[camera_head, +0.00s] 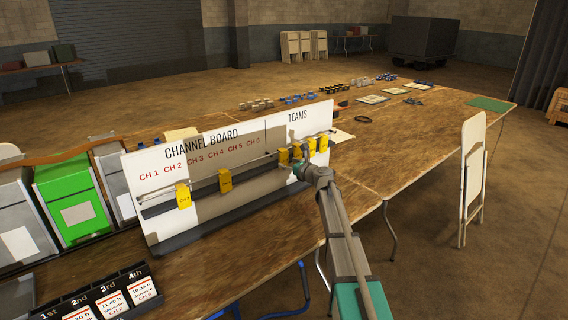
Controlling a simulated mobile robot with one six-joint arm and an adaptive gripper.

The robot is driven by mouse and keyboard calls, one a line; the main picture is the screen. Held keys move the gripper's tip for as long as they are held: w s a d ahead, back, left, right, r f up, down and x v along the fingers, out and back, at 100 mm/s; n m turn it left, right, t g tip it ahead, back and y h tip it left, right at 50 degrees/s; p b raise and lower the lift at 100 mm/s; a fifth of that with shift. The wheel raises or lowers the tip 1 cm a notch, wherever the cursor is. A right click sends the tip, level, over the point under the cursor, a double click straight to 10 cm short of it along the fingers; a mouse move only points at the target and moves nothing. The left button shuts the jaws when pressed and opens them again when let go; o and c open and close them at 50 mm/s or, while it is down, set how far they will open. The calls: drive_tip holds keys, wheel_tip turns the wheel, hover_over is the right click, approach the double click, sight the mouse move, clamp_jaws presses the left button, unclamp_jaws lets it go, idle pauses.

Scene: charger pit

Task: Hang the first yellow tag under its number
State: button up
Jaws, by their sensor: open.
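The white channel board (215,206) stands upright on the wooden table, with labels CH 1 to CH 6 on the left and TEAMS on the right. One yellow tag (183,196) hangs on its rail, apparently under CH 2. A second yellow tag (225,181) hangs apparently under CH 4. Several yellow tags (311,147) hang close together under TEAMS. My gripper (297,167) is open at the front of the board, beside the leftmost TEAMS tags (283,156). It partly covers that area, and I cannot tell whether it touches a tag.
A black holder (92,300) with cards marked 1st to 4th stands at the front left. Grey and green chargers (72,195) are left of the board. Small items line the table behind it. A folding chair (473,170) stands right of the table. The tabletop right of the board is mostly clear.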

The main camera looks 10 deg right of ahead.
sight(285, 157)
drive_tip(key=shift+x, duration=1.45)
drive_tip(key=c, duration=0.9)
drive_tip(key=shift+r+p, duration=0.35)
drive_tip(key=shift+r, duration=0.05)
drive_tip(key=shift+r+p, duration=0.35)
drive_tip(key=shift+r, duration=0.15)
drive_tip(key=shift+s+d, duration=0.1)
drive_tip(key=v, duration=0.9)
drive_tip(key=shift+s+d+f, duration=0.25)
drive_tip(key=shift+s+f, duration=0.1)
drive_tip(key=shift+f, duration=0.15)
